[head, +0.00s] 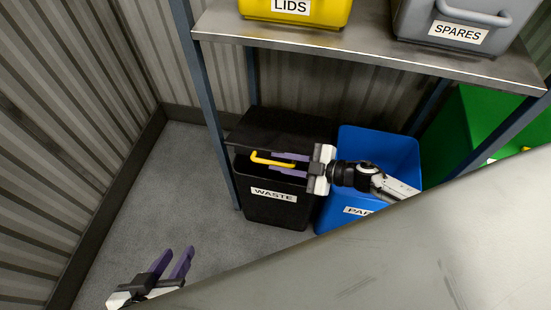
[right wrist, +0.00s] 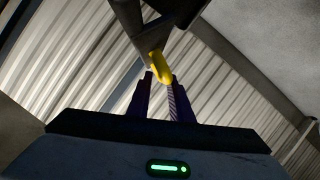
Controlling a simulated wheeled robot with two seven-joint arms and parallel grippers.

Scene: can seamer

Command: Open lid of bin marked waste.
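The black waste bin (head: 262,210), labelled WASTE, stands on the floor under the shelf. Its dark lid (head: 275,130) lies over the top; a dark band shows below its front edge, and I cannot tell whether it is slightly raised. A yellow bar handle (head: 262,159) is at the lid's front. It also shows in the right wrist view (right wrist: 160,67). My right gripper (head: 279,162) reaches in from the right, its purple fingers apart on either side of the handle's right end; contact is unclear. My left gripper (head: 176,258) is open and empty at lower left.
A blue bin (head: 385,150) stands close to the right of the waste bin. A green container (head: 485,120) is further right. The metal shelf (head: 365,55) carries a yellow LIDS bin (head: 295,12) and a grey SPARES bin (head: 450,25). Floor at left is clear.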

